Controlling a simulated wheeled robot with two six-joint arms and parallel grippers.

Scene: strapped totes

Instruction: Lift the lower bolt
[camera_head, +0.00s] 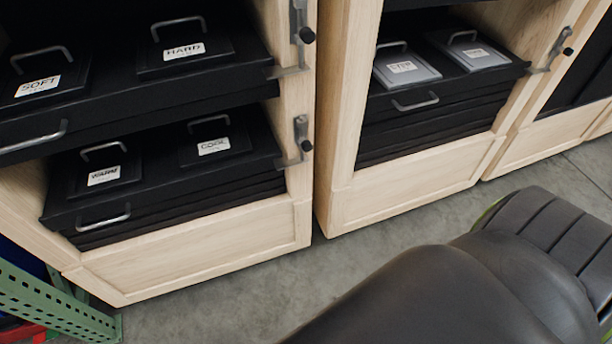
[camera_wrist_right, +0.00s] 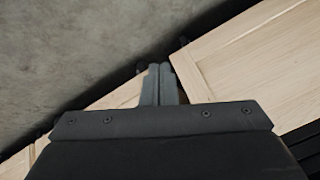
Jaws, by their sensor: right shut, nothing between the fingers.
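The lower bolt (camera_head: 301,130) is a grey metal latch with a black knob on the right post of the left cabinet, beside the lower drawer, in the head view. Its flat bar reaches left over the drawer's edge. A similar upper bolt (camera_head: 299,24) sits above it on the same post. My right gripper (camera_wrist_right: 159,70) shows in the right wrist view, its two grey fingers together and empty, over floor and pale cabinet wood. In the head view my right arm covers the lower right and its fingers are not visible. My left gripper is not in view.
The left cabinet holds black drawers with lidded boxes labelled SOFT, HARD, WARM and COOL. The right cabinet (camera_head: 420,195) has its own bolt (camera_head: 559,50). A green perforated upright (camera_head: 60,305) stands lower left. Grey floor (camera_head: 250,295) is clear before the cabinets.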

